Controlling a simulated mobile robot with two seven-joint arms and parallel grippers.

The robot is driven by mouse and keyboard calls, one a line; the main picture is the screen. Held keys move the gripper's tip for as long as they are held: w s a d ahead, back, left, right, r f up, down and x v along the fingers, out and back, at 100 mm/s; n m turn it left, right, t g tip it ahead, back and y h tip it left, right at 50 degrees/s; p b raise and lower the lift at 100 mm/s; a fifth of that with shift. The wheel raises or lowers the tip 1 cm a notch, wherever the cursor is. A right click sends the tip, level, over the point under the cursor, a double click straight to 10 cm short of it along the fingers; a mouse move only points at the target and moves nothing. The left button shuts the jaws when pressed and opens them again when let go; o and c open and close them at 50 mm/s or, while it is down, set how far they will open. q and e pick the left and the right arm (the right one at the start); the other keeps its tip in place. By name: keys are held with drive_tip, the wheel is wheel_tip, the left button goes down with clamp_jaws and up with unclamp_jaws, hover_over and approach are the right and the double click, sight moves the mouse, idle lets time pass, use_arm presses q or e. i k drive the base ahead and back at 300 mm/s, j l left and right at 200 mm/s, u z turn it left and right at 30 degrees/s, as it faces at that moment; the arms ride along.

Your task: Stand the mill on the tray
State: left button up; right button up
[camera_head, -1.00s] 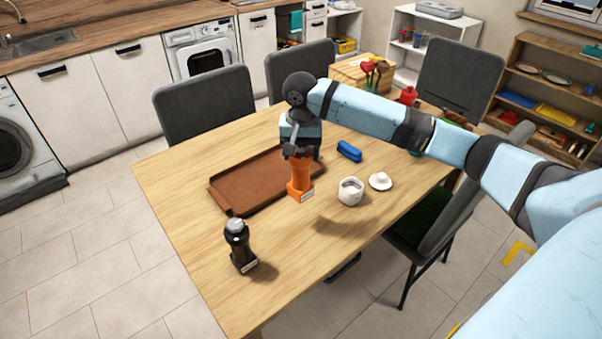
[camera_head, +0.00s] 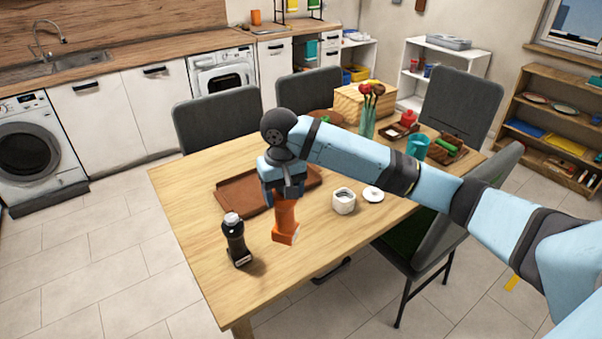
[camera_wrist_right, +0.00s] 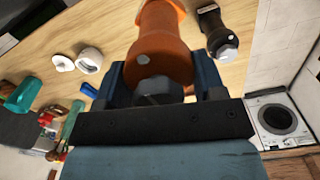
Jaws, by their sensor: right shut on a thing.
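The orange mill (camera_head: 286,219) is held at its upper part by my right gripper (camera_head: 283,190), in front of the tray and slightly tilted in the head view. Whether its base touches the table is hard to tell. In the right wrist view the mill (camera_wrist_right: 160,45) fills the space between the fingers of the gripper (camera_wrist_right: 160,82); its far end is cut off. The brown tray (camera_head: 231,193) lies flat behind the mill, partly hidden by my right gripper. A black mill (camera_head: 236,240) with a silver top stands upright on the table, left of the orange one. My left gripper is out of view.
A white jar (camera_head: 344,201) and its lid (camera_head: 373,194) are right of the orange mill. A blue object (camera_wrist_right: 88,90) shows in the wrist view. A teal cup (camera_head: 418,147) and a vase of flowers (camera_head: 368,122) stand farther back.

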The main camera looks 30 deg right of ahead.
sight(250, 194)
drive_tip(key=j+u, duration=0.2)
drive_tip(key=i+j+u, duration=0.6)
drive_tip(key=i+j, duration=0.25)
drive_tip(key=i, duration=0.15)
drive_tip(key=i+z, duration=0.25)
drive_tip(key=z, duration=0.15)
drive_tip(key=i+z, duration=0.55)
drive_tip(key=z, duration=0.25)
drive_tip(key=i+z, duration=0.4)
drive_tip(key=i+j+z, duration=0.15)
drive_tip(key=z, duration=0.3)
